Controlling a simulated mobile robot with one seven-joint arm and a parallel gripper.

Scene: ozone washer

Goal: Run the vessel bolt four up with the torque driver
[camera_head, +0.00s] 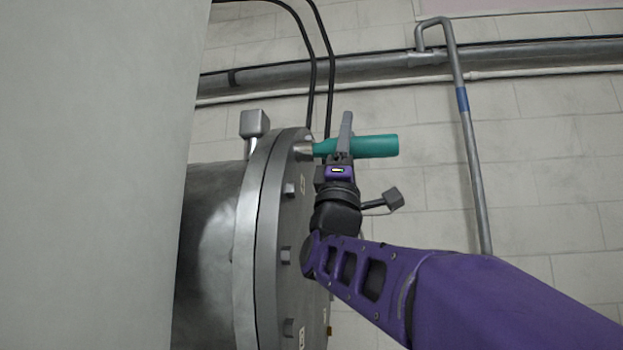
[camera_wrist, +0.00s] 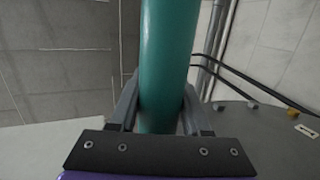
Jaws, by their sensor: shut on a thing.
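The torque driver is a teal cylinder (camera_head: 375,146) lying level near the top of the vessel's flange. It also fills the upper middle of the wrist view (camera_wrist: 166,60). My gripper (camera_head: 345,140) is shut on it, with one finger on each side of the barrel in the wrist view. The driver's narrow grey nose points left at the vessel flange (camera_head: 268,200) and meets or nearly meets its upper face; I cannot tell if it sits on a bolt, as that spot is covered. Other bolts (camera_head: 287,256) stand out from the flange face below.
A large pale surface (camera_head: 95,170) fills the left side. A grey block (camera_head: 254,123) sits on top of the vessel. Dark cables (camera_head: 313,60) hang behind the driver. Grey pipes (camera_head: 470,150) run along the tiled wall. Room to the driver's right is open.

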